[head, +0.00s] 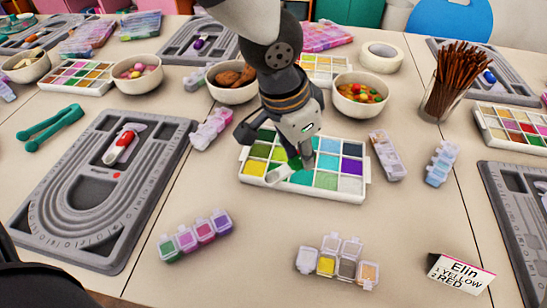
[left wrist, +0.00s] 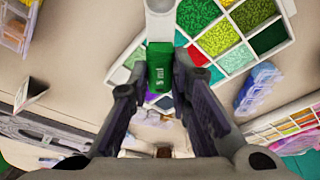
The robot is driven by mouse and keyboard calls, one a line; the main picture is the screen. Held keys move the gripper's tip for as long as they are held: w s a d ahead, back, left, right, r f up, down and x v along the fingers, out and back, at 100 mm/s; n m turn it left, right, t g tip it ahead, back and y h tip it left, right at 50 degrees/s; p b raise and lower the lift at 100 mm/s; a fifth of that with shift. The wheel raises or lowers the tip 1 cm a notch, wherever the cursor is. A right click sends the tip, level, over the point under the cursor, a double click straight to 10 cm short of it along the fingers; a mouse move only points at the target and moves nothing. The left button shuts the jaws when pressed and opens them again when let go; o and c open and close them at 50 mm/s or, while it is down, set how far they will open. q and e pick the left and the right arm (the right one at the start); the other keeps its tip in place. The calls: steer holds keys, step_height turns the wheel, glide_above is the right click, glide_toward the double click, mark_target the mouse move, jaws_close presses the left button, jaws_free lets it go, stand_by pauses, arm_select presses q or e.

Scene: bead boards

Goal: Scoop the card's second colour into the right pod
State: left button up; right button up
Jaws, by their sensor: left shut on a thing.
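My left gripper (head: 297,158) is shut on a scoop with a green handle (left wrist: 160,66) and a pale scoop end (head: 279,174). The scoop is over the bead tray (head: 368,172), at its near left part; contact cannot be told. The tray has several colour compartments. Red beads (left wrist: 197,55) show beside the handle in the left wrist view; the gripper covers part of the tray in the head view. The card (head: 460,274) reads Elin, 1 YELLOW, 2 RED. A pod strip (head: 346,268) near the front centre has yellow in one pod (head: 326,265). My right gripper is not in view.
Another pod strip (head: 196,236) lies front left. A grey bead board (head: 90,215) and teal tongs (head: 50,127) are at left. Bowls (head: 361,94), a tape roll (head: 381,57) and a glass of brown sticks (head: 449,85) stand behind. The table between tray and front strips is clear.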

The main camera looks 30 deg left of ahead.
mark_target(324, 167)
arm_select(q)
steer(key=w+d+m+h, duration=0.1)
steer(key=w+m, duration=0.1)
steer(key=w+d+f+m+h+b, duration=0.1)
steer(key=w+m+h, duration=0.1)
steer(key=m, duration=0.1)
steer(key=w+d+m+g+h+b, duration=0.1)
steer(key=w+m, duration=0.2)
steer(key=shift+w+d+f+h, duration=0.1)
steer(key=shift+d+f+h, duration=0.05)
steer(key=shift+d+h, duration=0.25)
steer(key=shift+a+f+b, duration=0.15)
steer(key=shift+f, duration=0.35)
steer(key=shift+a+f+b, duration=0.15)
steer(key=shift+f, duration=0.35)
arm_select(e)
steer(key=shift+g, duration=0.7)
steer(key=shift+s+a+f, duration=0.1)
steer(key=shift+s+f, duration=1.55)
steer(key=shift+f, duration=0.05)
